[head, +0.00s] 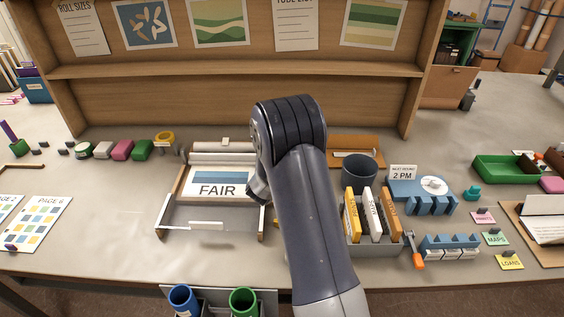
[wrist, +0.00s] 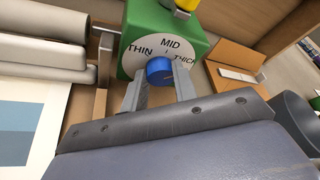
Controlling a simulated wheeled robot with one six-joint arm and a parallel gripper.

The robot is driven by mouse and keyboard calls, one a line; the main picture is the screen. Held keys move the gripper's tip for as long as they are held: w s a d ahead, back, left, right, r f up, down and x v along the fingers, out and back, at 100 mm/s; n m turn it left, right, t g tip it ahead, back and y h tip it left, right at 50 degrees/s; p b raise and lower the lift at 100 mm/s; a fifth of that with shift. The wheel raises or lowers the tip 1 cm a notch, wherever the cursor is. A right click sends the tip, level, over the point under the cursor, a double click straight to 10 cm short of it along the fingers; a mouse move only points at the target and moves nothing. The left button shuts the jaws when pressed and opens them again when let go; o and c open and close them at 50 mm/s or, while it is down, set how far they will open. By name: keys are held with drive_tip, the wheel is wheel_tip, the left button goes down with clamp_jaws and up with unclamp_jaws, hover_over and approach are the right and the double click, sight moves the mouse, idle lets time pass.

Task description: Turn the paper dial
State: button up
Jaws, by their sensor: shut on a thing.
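The paper dial is a white disc (wrist: 150,49) lettered THIN, MID and THICK on the front of a green block (wrist: 196,28) in the wrist view. A blue knob (wrist: 159,70) sits at its lower middle. A small mark shows on the disc just under MID. My gripper (wrist: 158,77) is shut on the blue knob, one finger on each side. In the head view my arm hides the dial and most of the gripper.
A FAIR sheet (head: 218,185) lies in a tray with rollers behind it, left of my arm. A dark cup (head: 360,168) and a rack of upright folders (head: 373,245) stand close on the right. A wooden shelf (head: 220,72) rises behind.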

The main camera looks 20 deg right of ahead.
drive_tip(key=o, duration=1)
drive_tip(key=b+v, duration=0.2)
drive_tip(key=v, duration=0.8)
drive_tip(key=shift+s+a+b, duration=0.25)
drive_tip(key=shift+s+b, duration=0.1)
